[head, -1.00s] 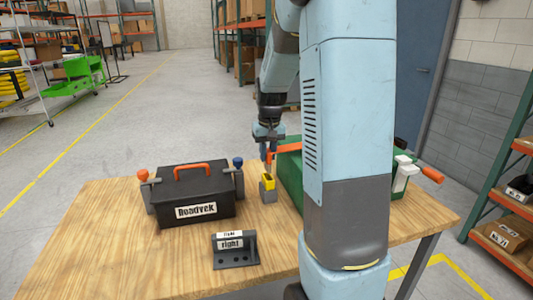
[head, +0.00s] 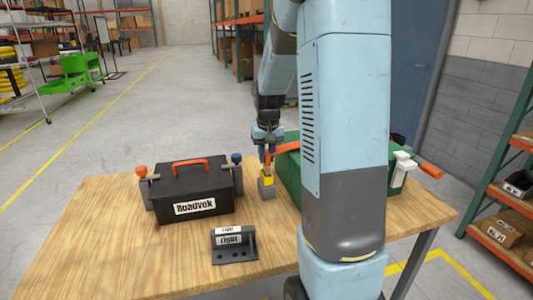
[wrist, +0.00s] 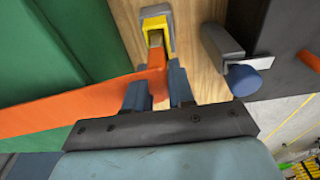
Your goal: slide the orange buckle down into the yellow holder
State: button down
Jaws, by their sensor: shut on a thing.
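The orange buckle (wrist: 157,65) is gripped between the two blue fingers of my gripper (wrist: 158,88) in the wrist view. Its orange strap (wrist: 70,112) runs off to the left, over the green case. The yellow holder (wrist: 155,22), in a grey bracket, stands just ahead of the fingers. The buckle's metal-coloured end (wrist: 156,38) overlaps the holder's opening; how deep it sits cannot be told. In the head view, my gripper (head: 268,161) points down, right above the yellow holder (head: 267,181), with almost no gap visible between them.
A black toolbox (head: 190,190) with an orange handle stands left of the holder. A green case (head: 290,172) stands close on the right, partly hidden by my arm. A black labelled bracket (head: 234,246) is nearer the front. The table's left side (head: 90,230) is clear.

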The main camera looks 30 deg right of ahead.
jog(key=shift+f, duration=1.15)
jog(key=c, duration=0.9)
grip_release()
jog(key=r, duration=0.4)
jog(key=s+r, duration=0.1)
jog(key=r, duration=0.8)
jog(key=shift+s+a+r, duration=0.2)
jog(key=shift+s+r, duration=0.05)
jog(key=shift+s, duration=0.05)
